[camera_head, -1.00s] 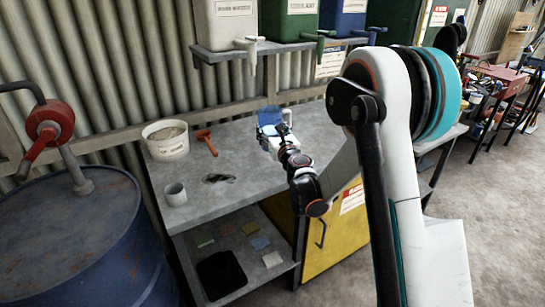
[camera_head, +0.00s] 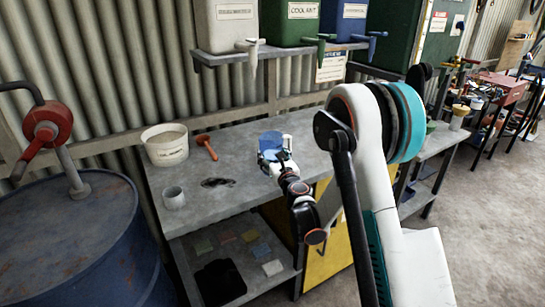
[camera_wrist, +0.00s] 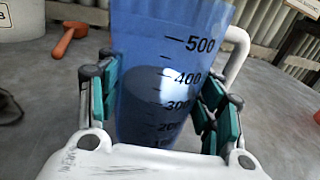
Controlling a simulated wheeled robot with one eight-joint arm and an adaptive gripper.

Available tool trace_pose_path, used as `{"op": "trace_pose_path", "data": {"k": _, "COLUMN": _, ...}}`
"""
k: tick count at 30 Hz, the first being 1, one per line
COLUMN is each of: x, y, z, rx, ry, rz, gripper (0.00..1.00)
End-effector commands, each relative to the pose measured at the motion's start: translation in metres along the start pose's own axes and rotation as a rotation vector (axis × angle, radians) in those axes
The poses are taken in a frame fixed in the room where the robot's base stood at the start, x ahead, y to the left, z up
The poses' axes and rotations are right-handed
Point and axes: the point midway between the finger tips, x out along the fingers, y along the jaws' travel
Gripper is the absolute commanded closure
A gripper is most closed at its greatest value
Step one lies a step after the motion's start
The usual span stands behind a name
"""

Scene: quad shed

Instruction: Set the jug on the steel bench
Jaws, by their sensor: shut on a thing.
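The jug (camera_head: 270,144) is clear blue, with dark measuring marks up to 500 in the wrist view (camera_wrist: 155,40) and a pale handle on its right. Something dark shows through it near the 400 mark. My gripper (camera_head: 277,158) has its green-padded fingers closed on both sides of the jug, also in the wrist view (camera_wrist: 163,100). The jug looks upright, over the middle of the grey steel bench (camera_head: 235,180). Its base is hidden by my gripper, so I cannot tell whether it touches the top.
Dispensers with taps (camera_head: 295,22) stand on a shelf above. A blue drum (camera_head: 75,240) stands left.

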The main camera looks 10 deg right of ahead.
Motion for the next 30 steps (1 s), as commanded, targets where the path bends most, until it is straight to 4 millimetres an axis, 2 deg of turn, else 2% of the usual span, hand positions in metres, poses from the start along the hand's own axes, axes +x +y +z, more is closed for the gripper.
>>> {"op": "trace_pose_path", "data": {"k": 2, "x": 0.000, "y": 0.000, "z": -0.003, "rx": 0.000, "ry": 0.000, "rz": 0.000, "gripper": 0.79}}
{"op": "trace_pose_path", "data": {"k": 3, "x": 0.000, "y": 0.000, "z": -0.003, "rx": 0.000, "ry": 0.000, "rz": 0.000, "gripper": 0.35}}
{"op": "trace_pose_path", "data": {"k": 5, "x": 0.000, "y": 0.000, "z": -0.002, "rx": 0.000, "ry": 0.000, "rz": 0.000, "gripper": 0.21}}
{"op": "trace_pose_path", "data": {"k": 20, "x": -0.003, "y": 0.000, "z": 0.002, "rx": 0.000, "ry": 0.000, "rz": 0.000, "gripper": 0.19}}
{"op": "trace_pose_path", "data": {"k": 23, "x": -0.017, "y": 0.000, "z": 0.002, "rx": 0.000, "ry": 0.000, "rz": 0.000, "gripper": 0.19}}
{"op": "trace_pose_path", "data": {"k": 30, "x": -0.069, "y": 0.000, "z": 0.002, "rx": 0.000, "ry": 0.000, "rz": 0.000, "gripper": 0.19}}
